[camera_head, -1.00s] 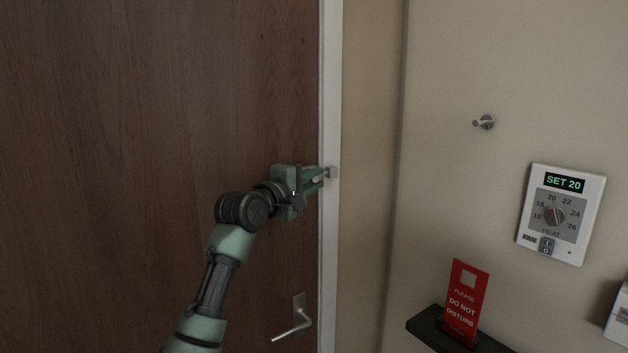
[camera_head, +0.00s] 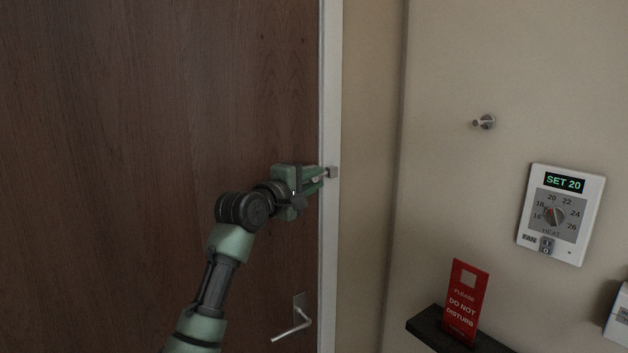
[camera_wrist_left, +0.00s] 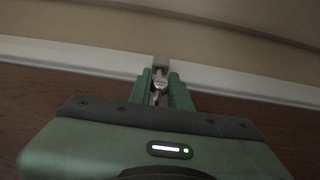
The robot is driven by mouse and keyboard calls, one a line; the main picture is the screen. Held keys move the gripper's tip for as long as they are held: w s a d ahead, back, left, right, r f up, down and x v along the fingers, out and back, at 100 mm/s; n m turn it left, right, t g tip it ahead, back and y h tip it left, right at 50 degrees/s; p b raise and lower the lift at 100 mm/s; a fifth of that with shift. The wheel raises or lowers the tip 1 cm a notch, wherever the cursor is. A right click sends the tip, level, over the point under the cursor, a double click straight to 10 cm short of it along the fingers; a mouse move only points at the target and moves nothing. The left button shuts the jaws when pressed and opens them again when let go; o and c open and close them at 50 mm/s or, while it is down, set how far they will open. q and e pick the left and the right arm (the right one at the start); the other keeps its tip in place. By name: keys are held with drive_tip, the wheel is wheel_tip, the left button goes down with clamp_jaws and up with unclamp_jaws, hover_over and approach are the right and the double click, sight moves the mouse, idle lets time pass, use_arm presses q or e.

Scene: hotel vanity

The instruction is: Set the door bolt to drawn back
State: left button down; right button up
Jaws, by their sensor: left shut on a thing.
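The door bolt (camera_wrist_left: 159,84) shows in the left wrist view as a small metal part between my left gripper's green fingers. Its keeper (camera_head: 332,172) is a small grey block on the white door frame. The keeper also shows in the left wrist view (camera_wrist_left: 161,61), just beyond the fingertips. The bolt's tip seems to reach to the keeper; I cannot tell how far it sits inside. My left gripper (camera_head: 318,180) is at the door's right edge, shut on the bolt, and hides most of it. My right gripper is in neither view.
The brown door (camera_head: 130,120) is closed against its white frame (camera_head: 329,260). A lever handle (camera_head: 296,325) is below my arm. On the right wall are a hook (camera_head: 486,122), a thermostat (camera_head: 561,214) and a dark shelf (camera_head: 428,328) with a red sign (camera_head: 466,302).

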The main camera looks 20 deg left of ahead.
use_arm(q)
drive_tip(key=s+a, duration=0.2)
drive_tip(key=s, duration=0.1)
drive_tip(key=shift+a+f, duration=0.1)
drive_tip(key=shift+a, duration=0.05)
idle(0.3)
drive_tip(key=c, duration=1.4)
unclamp_jaws()
drive_tip(key=shift+o, duration=0.4)
drive_tip(key=shift+a, duration=0.15)
drive_tip(key=shift+s, duration=0.1)
